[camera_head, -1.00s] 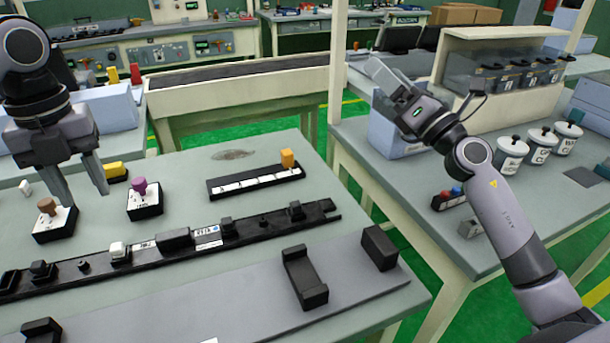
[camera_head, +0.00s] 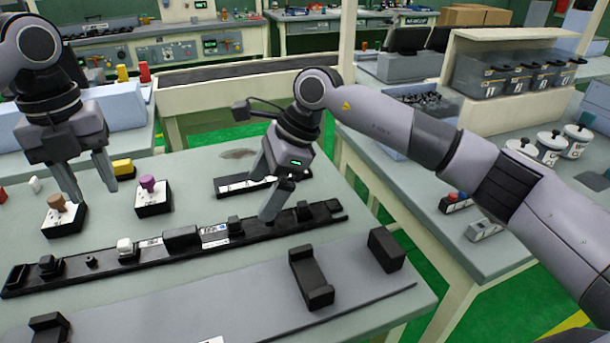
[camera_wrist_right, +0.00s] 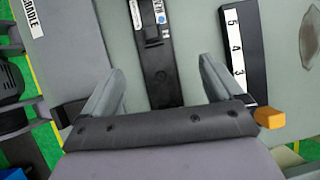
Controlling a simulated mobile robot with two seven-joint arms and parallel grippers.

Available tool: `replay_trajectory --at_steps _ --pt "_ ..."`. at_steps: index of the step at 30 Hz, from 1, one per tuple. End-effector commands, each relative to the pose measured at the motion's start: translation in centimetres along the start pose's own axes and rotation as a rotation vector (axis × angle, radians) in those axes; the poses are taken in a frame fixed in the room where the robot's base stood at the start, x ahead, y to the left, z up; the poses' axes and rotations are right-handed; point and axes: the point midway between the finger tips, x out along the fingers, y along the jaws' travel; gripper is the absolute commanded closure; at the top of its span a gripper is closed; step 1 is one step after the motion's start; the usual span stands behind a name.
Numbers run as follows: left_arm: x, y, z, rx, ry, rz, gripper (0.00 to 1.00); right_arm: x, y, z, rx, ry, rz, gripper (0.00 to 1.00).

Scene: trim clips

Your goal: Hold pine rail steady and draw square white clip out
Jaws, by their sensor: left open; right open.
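A long black rail (camera_head: 75,278) lies across the table; I cannot read whether it is marked pine. A small square white clip (camera_head: 125,247) sits on its left half, beside black clips. My left gripper (camera_head: 95,194) is open and empty, above the table behind the rail's left part. My right gripper (camera_head: 261,194) is open and empty over the rail's right part, hiding some of it. In the right wrist view its open fingers (camera_wrist_right: 160,67) stand on either side of the rail (camera_wrist_right: 161,90), apart from it. The white clip is not in that view.
A brown-knobbed block (camera_head: 64,215) and a purple-knobbed block (camera_head: 152,198) stand behind the rail. In front is a grey board (camera_head: 205,298) with a black cradle (camera_head: 312,280).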

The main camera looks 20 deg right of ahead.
Motion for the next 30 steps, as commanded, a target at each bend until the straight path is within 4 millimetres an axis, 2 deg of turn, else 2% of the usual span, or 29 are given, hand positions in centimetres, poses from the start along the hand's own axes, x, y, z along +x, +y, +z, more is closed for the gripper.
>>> replay_trajectory --at_steps 3,6,13,17,24,30 --pt "0.0 0.0 0.0 0.0 0.0 0.0 0.57 -1.1 -0.1 -2.4 -0.027 0.207 0.028 0.06" --pt "0.0 0.0 0.0 0.0 0.0 0.0 0.57 -2.1 -0.2 -4.1 -0.032 0.34 0.046 0.06" --pt "0.0 0.0 0.0 0.0 0.0 0.0 0.57 -3.5 -0.2 -6.1 -0.028 0.483 0.066 0.06" --pt "0.0 0.0 0.0 0.0 0.0 0.0 0.57 -2.5 -0.1 -6.9 -0.027 0.492 0.07 0.06" --pt "0.0 0.0 0.0 0.0 0.0 0.0 0.57 0.7 0.1 -8.5 -0.027 0.489 0.071 0.06" --pt "0.0 0.0 0.0 0.0 0.0 0.0 0.57 2.3 0.2 -9.3 -0.027 0.488 0.068 0.06"
